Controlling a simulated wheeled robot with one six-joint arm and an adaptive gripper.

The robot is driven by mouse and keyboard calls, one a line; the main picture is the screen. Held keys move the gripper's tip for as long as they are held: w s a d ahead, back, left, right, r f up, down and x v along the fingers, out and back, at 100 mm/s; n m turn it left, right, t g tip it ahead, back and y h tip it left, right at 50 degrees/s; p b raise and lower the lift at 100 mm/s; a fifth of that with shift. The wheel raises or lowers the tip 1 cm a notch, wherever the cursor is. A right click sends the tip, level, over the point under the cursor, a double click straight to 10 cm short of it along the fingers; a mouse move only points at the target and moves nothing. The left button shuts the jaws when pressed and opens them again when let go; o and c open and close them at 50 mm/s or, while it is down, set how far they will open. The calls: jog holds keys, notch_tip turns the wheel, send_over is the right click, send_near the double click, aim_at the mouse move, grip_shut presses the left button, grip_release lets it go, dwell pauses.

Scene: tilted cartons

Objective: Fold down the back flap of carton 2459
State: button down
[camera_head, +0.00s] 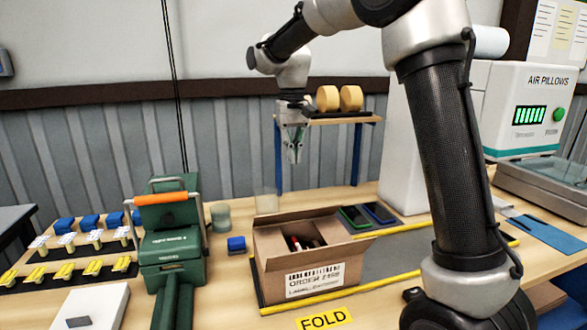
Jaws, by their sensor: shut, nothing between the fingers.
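The open brown carton (272,272) stands on the bench at the centre of the view. Its printed front label reads "ORDER" with a number that looks like 2459, though the digits are blurred. A flap (347,250) sticks outward on its right side. Cardboard rises along the back edge (290,222), but I cannot tell the back flap apart from the back wall. Dark and red items show inside. My gripper (294,160) points down, shut and empty, above and behind the carton, apart from it.
A green tape machine (168,245) with an orange handle stands left of the carton. Two phone-like devices (378,212) lie behind right. A shelf (345,121) holds yellow rolls (328,98).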

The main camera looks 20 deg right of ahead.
send_near(299, 212)
jog(key=w+f, duration=0.5)
jog(key=shift+s+d+f, duration=0.1)
jog(key=shift+s+f, duration=0.15)
jog(key=shift+s, duration=0.2)
jog(key=shift+s+d+f, duration=0.1)
jog(key=shift+s+f, duration=0.15)
jog(key=shift+s, duration=0.2)
jog(key=shift+s+f, duration=0.45)
jog(key=shift+s, duration=0.1)
jog(key=shift+s+f+t, duration=0.1)
jog(key=shift+s+t, duration=0.1)
jog(key=shift+t, duration=0.2)
jog(key=shift+s+f+t, duration=0.2)
jog(key=shift+s+t, duration=0.3)
jog(key=shift+t, duration=0.05)
jog(key=shift+s+f+t, duration=0.2)
jog(key=shift+s+t, duration=0.3)
jog(key=shift+t, duration=0.05)
jog(key=shift+s+f, duration=1.1)
jog(key=shift+s, duration=0.1)
jog(key=shift+f, duration=0.1)
